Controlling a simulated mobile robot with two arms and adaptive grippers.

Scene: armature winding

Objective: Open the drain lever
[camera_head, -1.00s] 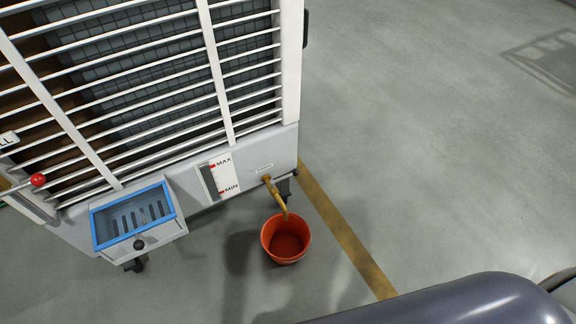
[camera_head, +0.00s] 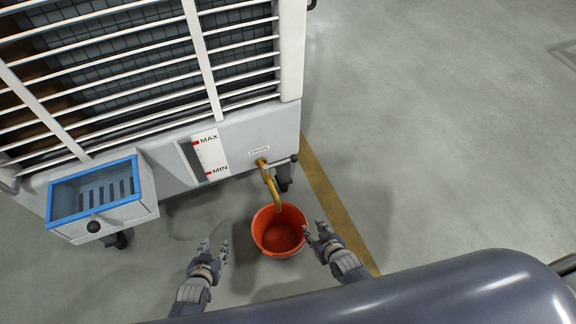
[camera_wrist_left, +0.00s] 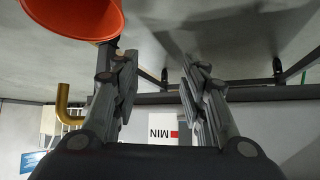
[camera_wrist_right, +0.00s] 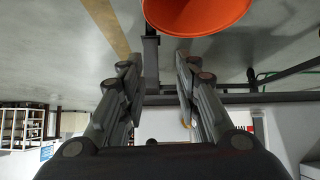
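The drain lever (camera_head: 281,162) is a thin bar with a dark knob at its right end. It sits at the brass drain pipe (camera_head: 269,180), under the DRAIN label on the machine's lower right corner. The pipe bends down over an orange bucket (camera_head: 267,241) on the floor. My left gripper (camera_head: 215,245) is open and empty, left of the bucket. My right gripper (camera_head: 314,229) is open and empty, right of the bucket and below the lever in the head view. Neither touches the lever. Both wrist views show spread fingers, with the bucket at the top.
The white slatted machine (camera_head: 240,140) fills the upper left. A blue-rimmed tray (camera_head: 130,213) with a dark knob juts from its front. A MAX/MIN level gauge (camera_head: 209,155) is beside the drain. A yellow floor line (camera_head: 330,200) runs right of the bucket; the floor beyond is clear.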

